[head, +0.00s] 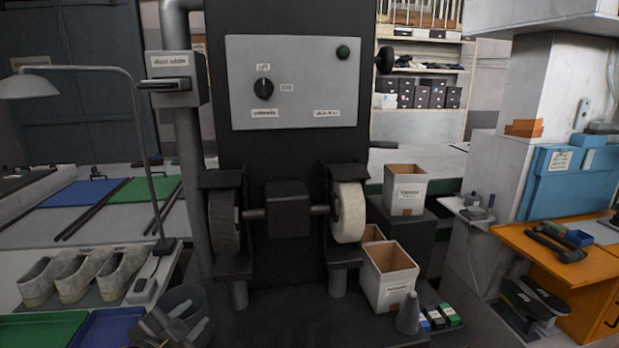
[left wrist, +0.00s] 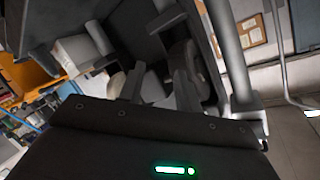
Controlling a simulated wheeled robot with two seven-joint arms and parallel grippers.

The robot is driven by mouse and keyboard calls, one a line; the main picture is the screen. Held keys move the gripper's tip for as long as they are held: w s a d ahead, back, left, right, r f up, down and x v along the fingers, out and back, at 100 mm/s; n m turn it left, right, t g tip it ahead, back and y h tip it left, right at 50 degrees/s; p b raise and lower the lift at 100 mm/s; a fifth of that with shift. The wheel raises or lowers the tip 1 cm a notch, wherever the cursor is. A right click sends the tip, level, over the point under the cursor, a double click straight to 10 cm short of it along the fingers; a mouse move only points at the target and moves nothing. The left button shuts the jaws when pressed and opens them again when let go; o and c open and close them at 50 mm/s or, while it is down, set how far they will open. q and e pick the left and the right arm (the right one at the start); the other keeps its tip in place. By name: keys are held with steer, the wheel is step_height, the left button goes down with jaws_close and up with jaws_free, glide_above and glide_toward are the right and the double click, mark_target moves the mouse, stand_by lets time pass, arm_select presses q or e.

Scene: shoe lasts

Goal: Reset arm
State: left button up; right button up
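My left gripper (left wrist: 159,84) shows in the left wrist view. Its two grey fingers stand apart with nothing held between them. Its dark body with a green light fills the bottom of that view. Beyond the fingers are dark parts of the grinding machine, seen tilted. My right gripper shows in neither view.
The black machine (head: 265,200) with two wheels stands in the middle. Cardboard boxes (head: 390,278) stand to its right. An orange bench (head: 570,270) is at right.

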arm_select(q)
steer(key=s+a+f+n+g+y, duration=0.15)
steer(key=s+f+n+g, duration=0.8)
steer(key=s+f, duration=1.65)
step_height(320, 180, down, 24)
steer(key=s+m+g, duration=0.2)
steer(key=g, duration=0.1)
steer(key=s+a+f+g+y, duration=0.1)
steer(key=s+a+f, duration=0.1)
steer(key=s+f, duration=1.5)
steer(key=shift+s+a+f, duration=0.2)
steer(key=shift+s, duration=0.05)
